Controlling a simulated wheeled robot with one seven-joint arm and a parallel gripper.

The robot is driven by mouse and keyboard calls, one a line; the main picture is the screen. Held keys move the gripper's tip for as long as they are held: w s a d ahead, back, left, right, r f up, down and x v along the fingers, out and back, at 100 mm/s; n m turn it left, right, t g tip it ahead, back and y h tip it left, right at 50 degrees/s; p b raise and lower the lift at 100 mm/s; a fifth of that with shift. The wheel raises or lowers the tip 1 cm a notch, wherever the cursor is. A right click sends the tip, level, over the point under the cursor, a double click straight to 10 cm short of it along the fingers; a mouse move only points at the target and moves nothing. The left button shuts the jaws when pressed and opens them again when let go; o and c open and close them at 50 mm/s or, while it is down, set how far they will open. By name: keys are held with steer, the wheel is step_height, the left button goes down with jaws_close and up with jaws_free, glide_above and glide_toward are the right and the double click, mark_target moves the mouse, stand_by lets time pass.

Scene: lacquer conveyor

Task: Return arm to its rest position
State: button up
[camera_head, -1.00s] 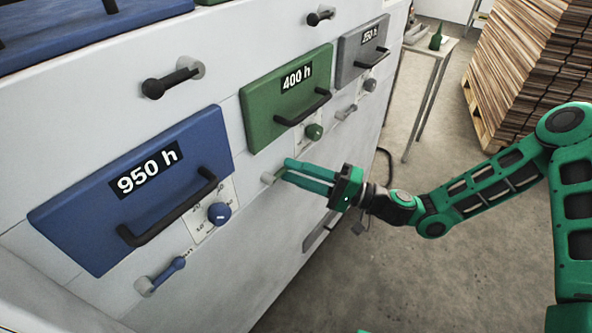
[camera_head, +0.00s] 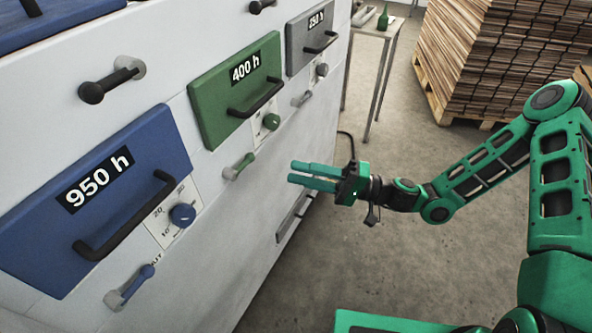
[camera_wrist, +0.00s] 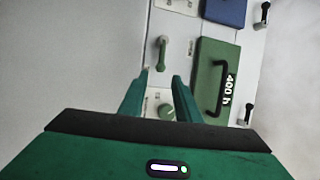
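My gripper (camera_head: 292,174) is held out in front of the white machine, to the right of the green lever (camera_head: 240,166) and apart from it. Its two green fingers are parted with nothing between them. In the wrist view the parted fingertips (camera_wrist: 161,80) point at the machine face, with the green lever (camera_wrist: 161,52) beyond them and the green knob (camera_wrist: 166,111) seen between the fingers. My arm is stretched out, slightly bent, from the right side of the head view.
The white machine (camera_head: 262,200) carries a blue 950 h panel (camera_head: 50,235), a green 400 h panel (camera_head: 210,105) and a grey 250 h panel (camera_head: 300,50). A table (camera_head: 378,28) with a green bottle (camera_head: 383,18) and stacked boards (camera_head: 490,50) stand behind. The floor right of the machine is clear.

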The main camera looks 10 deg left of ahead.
stand_by(0.4)
steer(key=s+d+f+n+g+h, duration=0.35)
steer(key=d+f+h, duration=0.35)
steer(key=d+h, duration=0.25)
steer(key=d+r+m+t+h, duration=0.15)
steer(key=d+h, duration=0.45)
steer(key=d, duration=1.1)
steer(key=s+d+r+m+t+h, duration=0.1)
steer(key=s+d+r+m+h, duration=0.15)
steer(key=d+r, duration=0.35)
steer(key=s+d+r+m+t+h, duration=0.1)
steer(key=s+d+r+m, duration=0.15)
steer(key=d, duration=0.65)
steer(key=s+d+r+m, duration=0.2)
steer(key=s+d+r, duration=0.1)
steer(key=s+r, duration=0.1)
steer(key=s+d+r+m+h, duration=0.1)
steer(key=s+d+r+m, duration=0.1)
steer(key=s, duration=0.5)
steer(key=shift+s+d+r+m+t, duration=0.15)
steer(key=shift+d+r+m+t, duration=0.25)
steer(key=shift+d+r, duration=0.5)
steer(key=shift+a, duration=0.1)
